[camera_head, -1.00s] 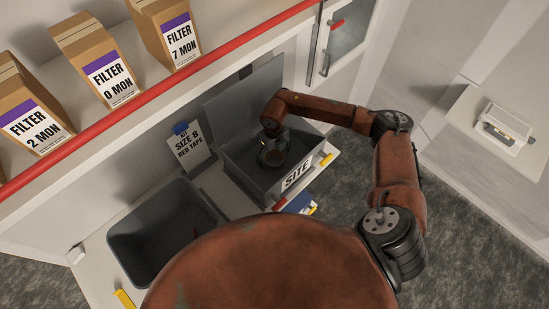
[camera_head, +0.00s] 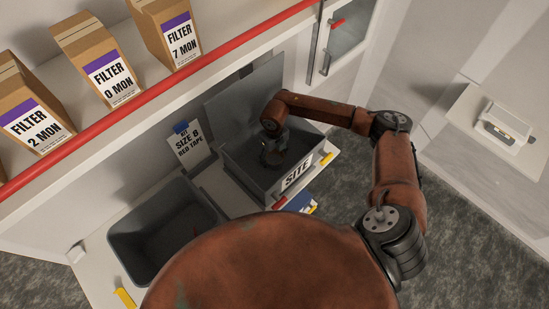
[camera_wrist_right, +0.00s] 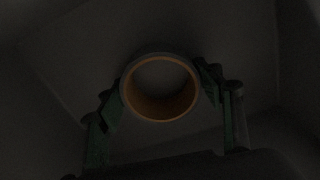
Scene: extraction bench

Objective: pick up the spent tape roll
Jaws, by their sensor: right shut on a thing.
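The spent tape roll (camera_wrist_right: 160,107) is a ring with a dark rim and an orange-brown inside, its hole facing the right wrist camera. My right gripper (camera_wrist_right: 160,90) has one green-padded finger on each side of the roll and is shut on it. In the head view my right gripper (camera_head: 275,152) reaches down inside the grey open box marked SITE (camera_head: 297,178). There the roll is small, dark and mostly covered by the fingers. I cannot tell whether it touches the box floor. My left gripper is not in view.
The raised lid (camera_head: 240,95) is close behind my arm. A shelf with a red edge (camera_head: 150,92) holds filter boxes above.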

